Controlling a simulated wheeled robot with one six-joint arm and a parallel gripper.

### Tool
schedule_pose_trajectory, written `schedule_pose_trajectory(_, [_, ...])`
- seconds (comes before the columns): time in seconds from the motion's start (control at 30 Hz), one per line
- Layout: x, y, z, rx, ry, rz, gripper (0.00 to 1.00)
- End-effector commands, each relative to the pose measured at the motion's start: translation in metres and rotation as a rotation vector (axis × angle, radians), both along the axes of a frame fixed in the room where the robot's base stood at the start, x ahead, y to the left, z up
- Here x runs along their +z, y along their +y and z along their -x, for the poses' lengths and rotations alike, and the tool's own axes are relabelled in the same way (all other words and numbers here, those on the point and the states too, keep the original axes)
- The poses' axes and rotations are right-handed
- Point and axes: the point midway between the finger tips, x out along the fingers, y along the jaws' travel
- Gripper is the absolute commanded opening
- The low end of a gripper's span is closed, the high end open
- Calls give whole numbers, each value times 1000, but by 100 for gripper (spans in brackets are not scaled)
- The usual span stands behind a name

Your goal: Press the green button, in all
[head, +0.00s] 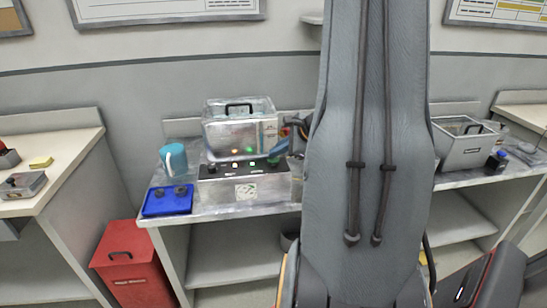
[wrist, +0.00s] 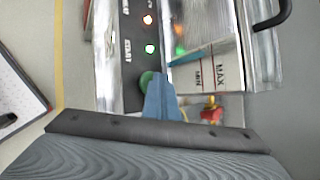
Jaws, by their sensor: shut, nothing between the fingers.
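A metal control box (head: 245,190) with a dark top panel stands on the middle bench. The green button (head: 273,161) is at the right end of its panel. In the wrist view the green button (wrist: 147,78) is round and partly covered by my gripper. My gripper (wrist: 158,82) is shut and empty, its blue fingertips at the button's edge. I cannot tell whether they touch it or whether it is pushed in. In the head view my gripper (head: 281,149) shows only in part, with my arm covering much of the right.
A lidded clear-topped case (head: 240,110) stands behind the control box. A blue mug (head: 174,160) and a blue tray (head: 167,201) are to its left. A red bin (head: 131,275) stands on the floor. A grey crate (head: 463,145) is on the right.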

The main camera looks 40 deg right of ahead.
Motion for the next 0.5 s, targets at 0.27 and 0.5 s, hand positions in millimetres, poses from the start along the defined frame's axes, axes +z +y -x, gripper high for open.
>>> schedule_pose_trajectory(0.27, [15,0,0,-1,0,-1,0])
schedule_pose_trajectory(0.5, [15,0,0,-1,0,-1,0])
